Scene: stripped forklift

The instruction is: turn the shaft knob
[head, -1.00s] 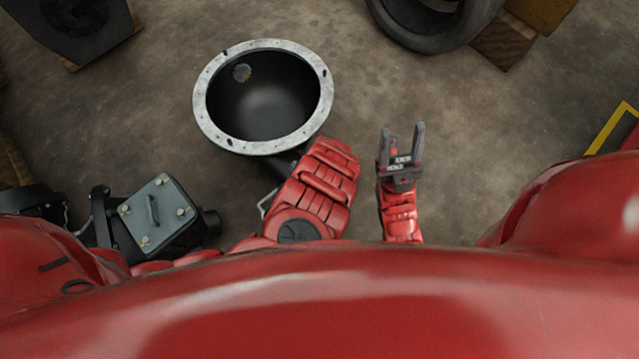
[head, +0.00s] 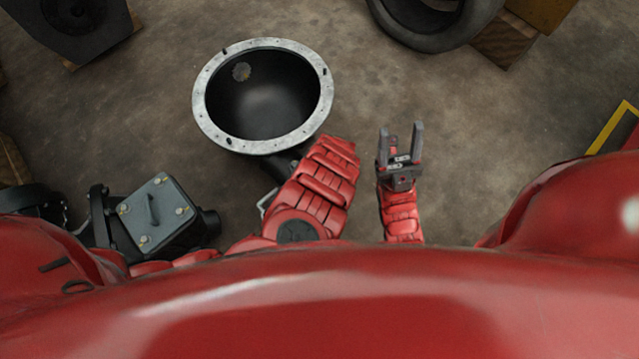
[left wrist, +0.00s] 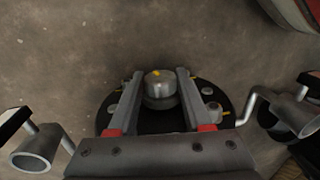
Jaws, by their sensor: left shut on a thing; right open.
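The shaft knob (left wrist: 160,92) is a round silver knob with a small yellow mark on its top, in the middle of the left wrist view. It sits above a dark round flange (left wrist: 215,97) with bolts. My left gripper (left wrist: 158,76) is shut on the knob, one finger along each side. In the head view my left forearm hides the left gripper and the knob. My right gripper (head: 400,130) is open and empty in the head view, over bare floor to the right of my left forearm.
A large black bowl-shaped housing with a pale bolted rim (head: 208,123) lies beyond my left arm. A dark box with a bolted lid (head: 157,212) stands at lower left. A tire (head: 425,35) lies at the top right. Two metal tubes (left wrist: 300,113) flank the left gripper.

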